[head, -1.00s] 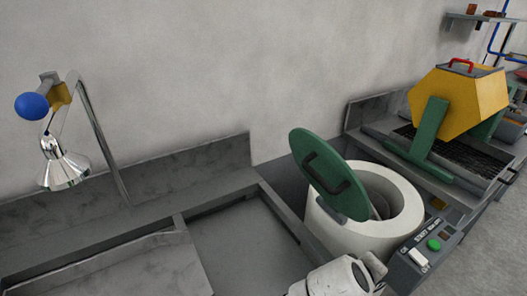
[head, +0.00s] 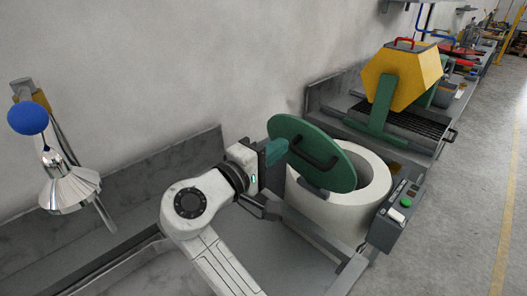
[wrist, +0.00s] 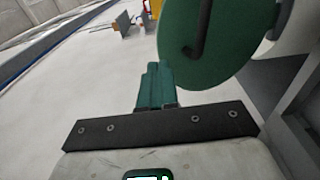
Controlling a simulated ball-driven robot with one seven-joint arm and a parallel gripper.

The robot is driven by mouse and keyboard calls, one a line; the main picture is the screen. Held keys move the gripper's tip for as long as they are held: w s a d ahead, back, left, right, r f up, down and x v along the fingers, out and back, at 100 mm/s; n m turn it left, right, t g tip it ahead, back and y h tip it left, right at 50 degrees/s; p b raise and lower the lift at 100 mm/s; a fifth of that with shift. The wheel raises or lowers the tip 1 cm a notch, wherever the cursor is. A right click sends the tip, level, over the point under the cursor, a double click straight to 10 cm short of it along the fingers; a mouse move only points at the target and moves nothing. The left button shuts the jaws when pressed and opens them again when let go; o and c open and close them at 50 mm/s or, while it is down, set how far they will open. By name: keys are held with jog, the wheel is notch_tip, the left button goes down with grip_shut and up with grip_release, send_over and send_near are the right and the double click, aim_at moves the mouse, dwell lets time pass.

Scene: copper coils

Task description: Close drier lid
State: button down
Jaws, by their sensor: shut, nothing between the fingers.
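The drier (head: 368,206) is a pale round tub at the middle right of the head view. Its green lid (head: 335,172) stands tilted open above the opening, with a dark bar handle (head: 312,152) on its face. In the wrist view the lid (wrist: 222,45) fills the upper right, with the handle (wrist: 200,30) partly in view. My gripper (head: 276,150) has green fingers, shut and empty, at the left edge of the lid. In the wrist view the fingers (wrist: 155,85) lie just left of the lid's edge. I cannot tell whether they touch it.
A control box (head: 392,217) with a green button stands right of the drier. A yellow hexagonal drum (head: 405,75) on green supports is behind it. A lamp-like metal funnel with a blue ball (head: 27,118) is at left. Open floor lies at far right.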

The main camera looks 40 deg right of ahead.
aim_at(309, 127)
jog(key=d, duration=0.3)
jog(key=d+p, duration=0.1)
jog(key=d, duration=0.1)
jog(key=d+p, duration=0.1)
jog(key=d, duration=0.2)
jog(key=shift+w+d, duration=0.3)
jog(key=shift+w, duration=0.05)
